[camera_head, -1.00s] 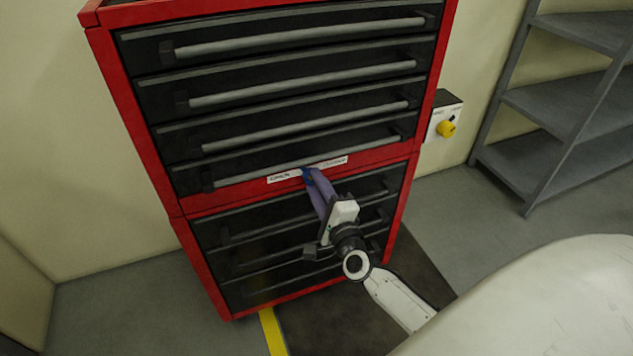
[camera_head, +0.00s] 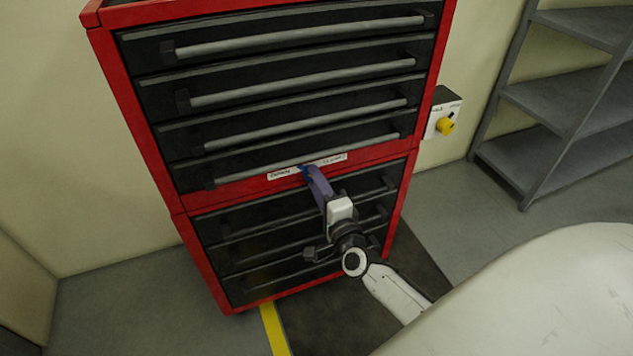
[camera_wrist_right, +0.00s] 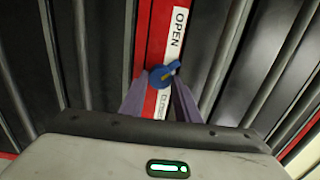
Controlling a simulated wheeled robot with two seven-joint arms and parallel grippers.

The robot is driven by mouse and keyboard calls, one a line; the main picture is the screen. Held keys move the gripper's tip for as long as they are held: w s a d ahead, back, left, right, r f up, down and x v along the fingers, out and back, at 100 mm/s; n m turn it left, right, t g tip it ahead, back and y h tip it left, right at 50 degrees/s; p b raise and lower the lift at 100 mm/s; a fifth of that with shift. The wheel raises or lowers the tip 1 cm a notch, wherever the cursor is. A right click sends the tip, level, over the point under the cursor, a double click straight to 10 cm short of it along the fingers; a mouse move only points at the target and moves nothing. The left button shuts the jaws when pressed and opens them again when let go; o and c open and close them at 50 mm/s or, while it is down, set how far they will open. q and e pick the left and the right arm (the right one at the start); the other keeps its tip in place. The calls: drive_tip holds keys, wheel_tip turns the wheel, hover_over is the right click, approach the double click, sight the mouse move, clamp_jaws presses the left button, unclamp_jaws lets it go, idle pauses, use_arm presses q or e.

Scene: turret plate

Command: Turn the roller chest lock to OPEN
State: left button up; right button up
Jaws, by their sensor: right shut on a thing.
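The roller chest (camera_head: 178,190) is red with dark drawers and stands in the middle of the head view. My left gripper is out of view.
A grey shelf rack (camera_head: 550,100) stands at the far right. A dark mat (camera_head: 330,325) with a yellow stripe (camera_head: 273,332) lies on the floor in front. Long drawer handles flank the lock.

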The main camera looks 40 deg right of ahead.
drive_tip(key=o, duration=1)
drive_tip(key=shift+o, duration=0.2)
drive_tip(key=v, duration=1)
drive_tip(key=shift+s+a, duration=0.1)
drive_tip(key=shift+a, duration=0.05)
drive_tip(key=s+a+f+n+g+y, duration=0.3)
drive_tip(key=s+a+f+n, duration=0.4)
drive_tip(key=n, duration=0.4)
drive_tip(key=s+a+f+n+g+y, duration=0.3)
drive_tip(key=s+a+f+n+g, duration=0.3)
drive_tip(key=s+a+n, duration=0.4)
drive_tip(key=shift+f+n+y, duration=0.3)
drive_tip(key=shift+f+n, duration=0.15)
drive_tip(key=shift+n, duration=0.45)
